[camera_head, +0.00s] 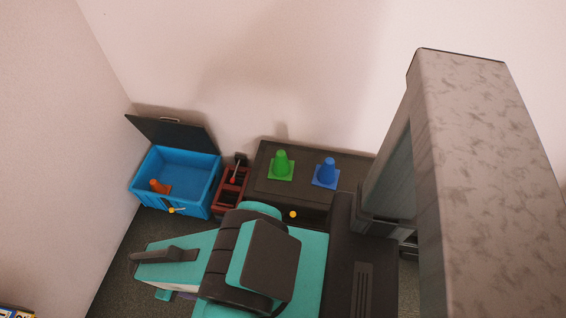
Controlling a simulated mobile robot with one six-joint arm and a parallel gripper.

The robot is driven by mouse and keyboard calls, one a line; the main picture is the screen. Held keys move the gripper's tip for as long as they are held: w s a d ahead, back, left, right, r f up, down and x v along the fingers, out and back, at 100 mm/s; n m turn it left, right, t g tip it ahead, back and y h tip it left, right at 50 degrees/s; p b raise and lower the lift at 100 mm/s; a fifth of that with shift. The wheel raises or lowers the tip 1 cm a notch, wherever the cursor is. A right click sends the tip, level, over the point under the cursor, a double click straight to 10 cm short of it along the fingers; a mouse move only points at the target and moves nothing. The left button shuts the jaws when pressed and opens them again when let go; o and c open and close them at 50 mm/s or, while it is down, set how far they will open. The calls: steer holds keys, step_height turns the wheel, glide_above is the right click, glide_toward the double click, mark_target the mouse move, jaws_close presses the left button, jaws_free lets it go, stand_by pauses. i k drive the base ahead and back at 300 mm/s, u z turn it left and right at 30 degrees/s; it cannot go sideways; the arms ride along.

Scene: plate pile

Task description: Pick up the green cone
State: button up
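The green cone (281,163) stands upright on its square base on a dark low table or cabinet (330,157) against the back wall. It is in plain sight near the left part of that top. A blue cone (326,172) of similar shape stands upright just to its right, with a small gap between them. Large teal and dark parts in the foreground look like my own arm and body. I cannot make out any gripper fingertips, so the gripper's place relative to the green cone does not show.
A blue box (146,197) with its dark lid raised stands left of the cabinet, an orange cone (158,186) inside it. A dark red tool caddy (229,190) stands between box and cabinet. A tall grey mottled block (490,170) fills much of the right side.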

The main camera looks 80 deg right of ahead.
mark_target(281, 169)
steer(key=u, duration=0.6)
steer(key=k, duration=0.15)
steer(key=z, duration=2.85)
steer(key=k, duration=0.7)
steer(key=z, duration=0.2)
steer(key=i, duration=0.45)
